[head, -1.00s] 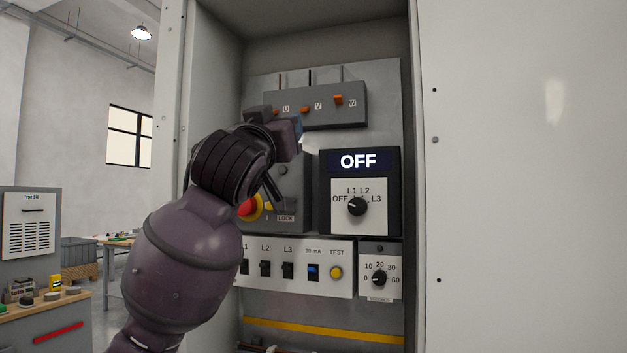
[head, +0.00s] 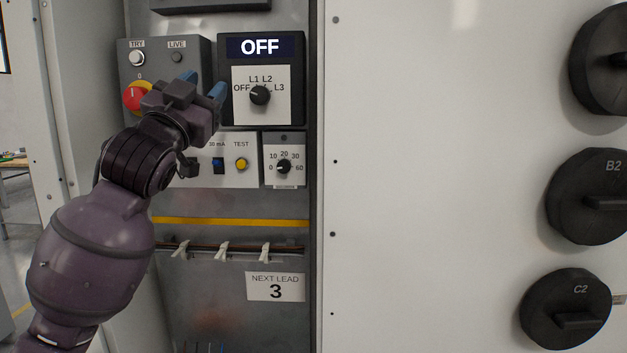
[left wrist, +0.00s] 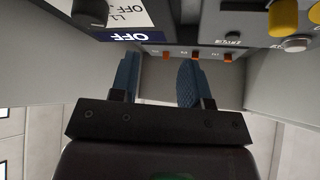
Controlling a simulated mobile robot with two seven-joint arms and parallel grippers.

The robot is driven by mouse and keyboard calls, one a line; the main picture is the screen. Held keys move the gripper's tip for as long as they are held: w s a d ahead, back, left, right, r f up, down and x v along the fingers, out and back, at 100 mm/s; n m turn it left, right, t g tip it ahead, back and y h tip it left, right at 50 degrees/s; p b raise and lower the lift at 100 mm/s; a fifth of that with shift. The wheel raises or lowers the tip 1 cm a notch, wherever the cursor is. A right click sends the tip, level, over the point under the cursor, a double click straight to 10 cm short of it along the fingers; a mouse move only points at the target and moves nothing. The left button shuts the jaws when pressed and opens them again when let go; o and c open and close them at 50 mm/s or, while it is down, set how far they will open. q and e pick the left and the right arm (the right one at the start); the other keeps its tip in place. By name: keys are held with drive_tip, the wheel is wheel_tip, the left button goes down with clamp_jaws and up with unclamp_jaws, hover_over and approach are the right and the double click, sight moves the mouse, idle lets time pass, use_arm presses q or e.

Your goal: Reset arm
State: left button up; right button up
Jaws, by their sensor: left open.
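My left gripper (head: 204,88) is open and empty in front of the electrical cabinet's panel. Its two blue fingers also show in the left wrist view (left wrist: 158,82), with nothing between them. In the head view it overlaps the gap between the red rotary switch on a yellow base (head: 134,97) and the selector unit whose display reads OFF (head: 259,47). I cannot tell how far it is from the panel. The selector knob (head: 260,95) is right of the fingers. My right gripper is not in view.
A breaker strip with a yellow TEST button (head: 242,164) and a small dial (head: 284,167) lie below. Wires with white clips (head: 222,250) hang above a NEXT LEAD 3 label (head: 275,287). A white door with large black knobs (head: 566,306) fills the right.

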use_arm(q)
wheel_tip(320, 180, down, 23)
drive_tip(key=w+a+n+g+y, duration=0.1)
drive_tip(key=w+a+g+y, duration=0.1)
drive_tip(key=a, duration=0.1)
drive_tip(key=s+a+f+n+g+y, duration=0.1)
drive_tip(key=s+f+g, duration=0.15)
drive_tip(key=f, duration=0.75)
drive_tip(key=s+a+f+n+g+y, duration=0.15)
drive_tip(key=s+f, duration=0.25)
drive_tip(key=f, duration=0.7)
drive_tip(key=s+a+f+n+g+y, duration=0.1)
drive_tip(key=s+a+f+n+g, duration=0.1)
drive_tip(key=s+f, duration=1.1)
drive_tip(key=s+a+f+n+g+y, duration=0.2)
drive_tip(key=s+a+f+g, duration=0.1)
drive_tip(key=s+f, duration=1.1)
drive_tip(key=shift+s+g, duration=0.6)
drive_tip(key=shift+g, duration=0.1)
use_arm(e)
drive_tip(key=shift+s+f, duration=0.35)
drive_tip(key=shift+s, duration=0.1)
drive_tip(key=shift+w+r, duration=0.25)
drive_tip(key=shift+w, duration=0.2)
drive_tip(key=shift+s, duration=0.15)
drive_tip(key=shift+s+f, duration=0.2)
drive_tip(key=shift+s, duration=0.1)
